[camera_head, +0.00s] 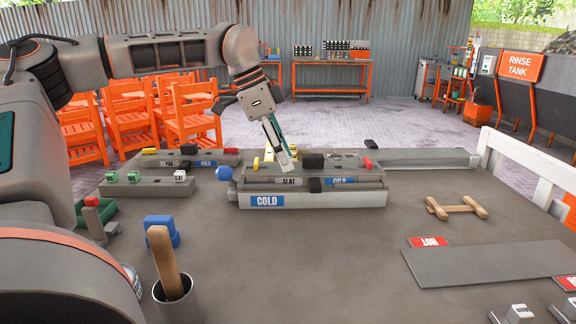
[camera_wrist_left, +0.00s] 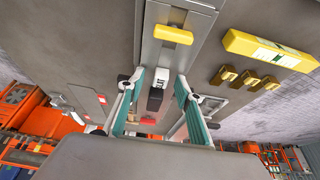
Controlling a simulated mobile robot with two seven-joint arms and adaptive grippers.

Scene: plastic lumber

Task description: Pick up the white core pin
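A small white piece with a dark mark (camera_head: 180,176) sits on a grey block (camera_head: 150,188) left of centre, beside two green pieces (camera_head: 134,176). It looks like the white core pin, though it is too small to be sure. My left gripper (camera_head: 287,165) points down over the grey mould marked COLD (camera_head: 310,201), well to the right of that piece. In the left wrist view its teal fingers (camera_wrist_left: 160,78) stand apart. A small white piece and a black block (camera_wrist_left: 155,99) show in the gap between them, with nothing visibly gripped. My right gripper is out of view.
A cup with a wooden handle (camera_head: 178,301), a blue piece (camera_head: 162,232) and a green tray (camera_head: 97,212) stand front left. A wooden piece (camera_head: 457,208) lies at right. The table's middle front is clear.

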